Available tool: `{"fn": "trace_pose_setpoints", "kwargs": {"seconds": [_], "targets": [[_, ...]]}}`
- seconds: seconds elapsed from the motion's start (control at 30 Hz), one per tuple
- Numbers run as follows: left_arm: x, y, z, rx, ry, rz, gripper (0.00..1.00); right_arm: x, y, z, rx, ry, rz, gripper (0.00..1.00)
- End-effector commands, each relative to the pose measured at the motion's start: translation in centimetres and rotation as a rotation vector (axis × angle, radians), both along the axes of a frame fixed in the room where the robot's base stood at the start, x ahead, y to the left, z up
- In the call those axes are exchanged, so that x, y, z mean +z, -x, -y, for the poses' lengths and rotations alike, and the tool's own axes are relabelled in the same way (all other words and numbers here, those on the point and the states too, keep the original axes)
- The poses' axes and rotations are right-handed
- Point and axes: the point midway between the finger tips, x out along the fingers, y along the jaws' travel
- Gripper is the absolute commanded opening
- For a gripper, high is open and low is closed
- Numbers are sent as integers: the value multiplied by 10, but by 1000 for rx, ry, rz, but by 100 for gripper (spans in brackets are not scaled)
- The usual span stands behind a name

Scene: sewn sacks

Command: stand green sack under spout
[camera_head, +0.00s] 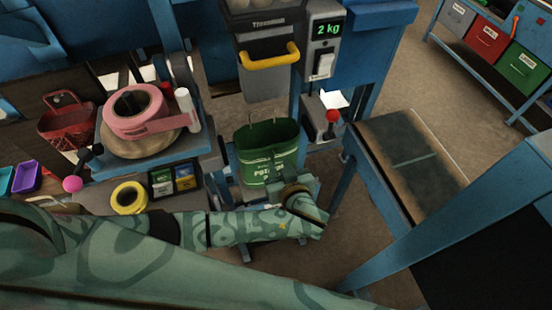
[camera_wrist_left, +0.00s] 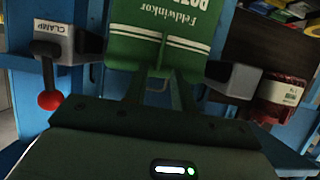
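The green sack (camera_head: 265,152) stands upright with its mouth open, below and in front of the grey spout (camera_head: 264,85). The spout has a yellow handle (camera_head: 269,57). My left arm crosses in front of the sack's lower part, and my left gripper (camera_head: 286,186) is close to its near side, largely hidden by the wrist. In the left wrist view the sack (camera_wrist_left: 160,40) is upside down, just beyond the fingers (camera_wrist_left: 157,88). The fingers are apart with a gap between them; contact with the sack is unclear. My right gripper is not in view.
A scale display (camera_head: 327,29) reads 2 kg beside the spout. A clamp box with a red knob (camera_head: 333,115) is right of the sack. A blue-framed conveyor (camera_head: 412,160) stands at right. A pink tape roll (camera_head: 137,110) and yellow roll (camera_head: 129,197) are at left.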

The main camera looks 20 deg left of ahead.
Motion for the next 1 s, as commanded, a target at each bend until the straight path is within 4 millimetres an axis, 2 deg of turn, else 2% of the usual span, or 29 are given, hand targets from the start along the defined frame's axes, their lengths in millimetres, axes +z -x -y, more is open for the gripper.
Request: {"fn": "trace_pose_setpoints", "kwargs": {"seconds": [0.1, 0.3, 0.63, 0.73, 0.77, 0.87, 0.97, 1.0], "targets": [[9, 24, 16, 1, 9, -4, 26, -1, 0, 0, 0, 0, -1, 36], [24, 51, 35, 2, 4, -1, 26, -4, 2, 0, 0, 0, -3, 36], [30, 60, 40, 4, 0, 1, 26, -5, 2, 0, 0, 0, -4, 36], [21, 61, 37, -4, -11, -35, 26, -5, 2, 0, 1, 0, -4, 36], [11, 61, 35, -11, -18, -70, 26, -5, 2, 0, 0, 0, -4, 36], [-48, 69, 18, -72, -60, -293, 26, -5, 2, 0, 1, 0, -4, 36], [-141, 104, -12, -204, -75, -635, 26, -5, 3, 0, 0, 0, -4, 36], [-180, 127, -27, -277, -61, -770, 26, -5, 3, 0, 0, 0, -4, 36]]}}
